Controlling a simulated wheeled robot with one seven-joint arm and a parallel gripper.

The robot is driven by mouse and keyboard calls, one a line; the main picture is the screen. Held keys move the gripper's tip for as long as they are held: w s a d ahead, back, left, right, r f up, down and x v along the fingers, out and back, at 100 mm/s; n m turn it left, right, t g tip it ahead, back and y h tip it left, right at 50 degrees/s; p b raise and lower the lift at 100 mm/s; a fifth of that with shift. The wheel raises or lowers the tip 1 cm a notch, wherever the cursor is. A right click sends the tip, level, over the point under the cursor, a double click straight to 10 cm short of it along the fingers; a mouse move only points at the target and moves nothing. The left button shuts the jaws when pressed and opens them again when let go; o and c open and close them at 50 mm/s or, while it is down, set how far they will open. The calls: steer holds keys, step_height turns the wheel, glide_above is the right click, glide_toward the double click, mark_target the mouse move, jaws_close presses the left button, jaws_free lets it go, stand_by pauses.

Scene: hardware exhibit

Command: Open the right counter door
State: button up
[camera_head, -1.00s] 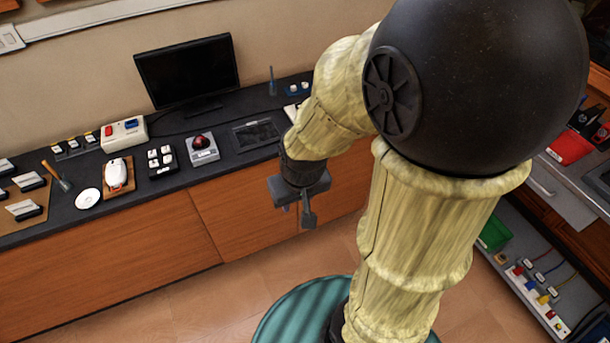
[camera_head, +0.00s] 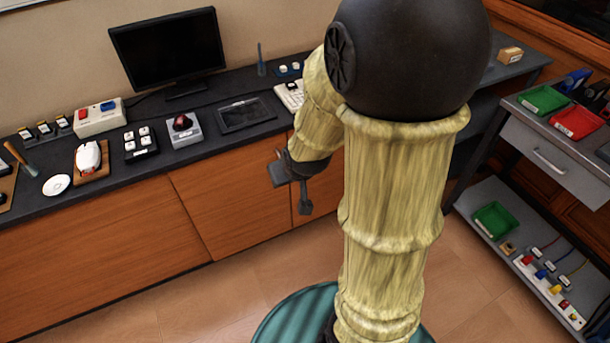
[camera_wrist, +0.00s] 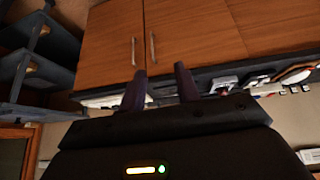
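The wooden counter's right door (camera_head: 322,190) is partly hidden behind my arm in the head view. The wrist view appears upside down and shows this door (camera_wrist: 108,45) on the left, closed, with a slim vertical metal handle (camera_wrist: 133,50). The neighbouring door (camera_wrist: 192,35) is also closed, with its own handle (camera_wrist: 152,48) close by; it also shows in the head view (camera_head: 235,200). My gripper (camera_head: 293,188) is in front of the doors. In the wrist view its two dark fingers (camera_wrist: 161,88) are apart with nothing between them, and neither handle is between them.
The dark countertop (camera_head: 222,150) carries a monitor (camera_head: 168,50), a tablet (camera_head: 245,113) and several small devices. A grey drawer unit (camera_head: 560,165) with trays stands at the right, above a low shelf (camera_head: 475,215). The tiled floor (camera_head: 200,295) before the counter is clear.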

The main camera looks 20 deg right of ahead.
steer(key=w+d+f+t+b, duration=0.3)
steer(key=d+f+b, duration=0.1)
steer(key=f+b, duration=0.6)
steer(key=w+d+f+m+t+h+b, duration=0.1)
steer(key=w+d+f+t+b, duration=0.3)
steer(key=f+b, duration=0.6)
steer(key=w+d+f+t+h+b, duration=0.1)
steer(key=w+d+f+t+b, duration=0.2)
steer(key=f+b, duration=0.7)
steer(key=d+t+b, duration=0.1)
steer(key=d+b, duration=0.1)
steer(key=b, duration=0.4)
steer(key=shift+w+d+f+m+b, duration=0.3)
steer(key=shift+w+d+f, duration=0.05)
steer(key=w+d+b, duration=0.2)
steer(key=w+b, duration=0.3)
steer(key=w, duration=1.2)
steer(key=shift+d, duration=0.4)
steer(key=shift+w, duration=0.1)
steer(key=shift+c, duration=0.2)
jaws_close()
